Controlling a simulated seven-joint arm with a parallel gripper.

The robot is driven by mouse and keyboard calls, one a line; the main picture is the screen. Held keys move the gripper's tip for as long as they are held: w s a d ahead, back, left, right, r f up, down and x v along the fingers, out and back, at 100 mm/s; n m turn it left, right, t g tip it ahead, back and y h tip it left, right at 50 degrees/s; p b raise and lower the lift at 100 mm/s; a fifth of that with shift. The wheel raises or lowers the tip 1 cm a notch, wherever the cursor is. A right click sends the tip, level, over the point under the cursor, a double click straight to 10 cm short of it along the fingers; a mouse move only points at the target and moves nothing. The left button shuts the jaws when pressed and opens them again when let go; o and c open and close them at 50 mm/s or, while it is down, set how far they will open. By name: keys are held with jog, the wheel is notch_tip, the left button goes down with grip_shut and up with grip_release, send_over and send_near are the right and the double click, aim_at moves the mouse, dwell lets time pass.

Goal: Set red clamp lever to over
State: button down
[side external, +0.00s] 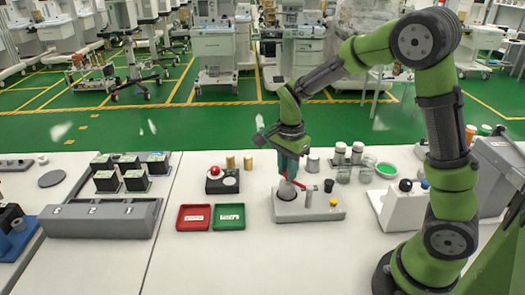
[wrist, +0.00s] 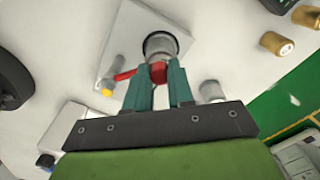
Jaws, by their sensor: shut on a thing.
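The red clamp lever (wrist: 126,75) shows in the wrist view as a red bar with a red block at one end, beside a round grey post. My gripper (wrist: 160,80) has its two teal fingers closed around the red block. In the side view the lever (side external: 307,187) slants beside my gripper (side external: 287,177), which points down over the left part of a light grey base (side external: 313,213). A yellow knob (side external: 333,201) sits at the base's right. The fingers partly hide the lever's held end.
A red tray (side external: 194,228) and a green tray (side external: 229,227) lie left of the base. A dark box with a red button (side external: 215,171) and brass cylinders (side external: 248,163) stand behind them. Jars (side external: 343,174) stand behind right; a white device (side external: 402,210) is at right.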

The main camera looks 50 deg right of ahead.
jog(key=shift+r, duration=0.1)
dwell(0.3)
jog(key=c, duration=1)
grip_release()
jog(key=shift+o, duration=0.2)
notch_tip(320, 180, up, 17)
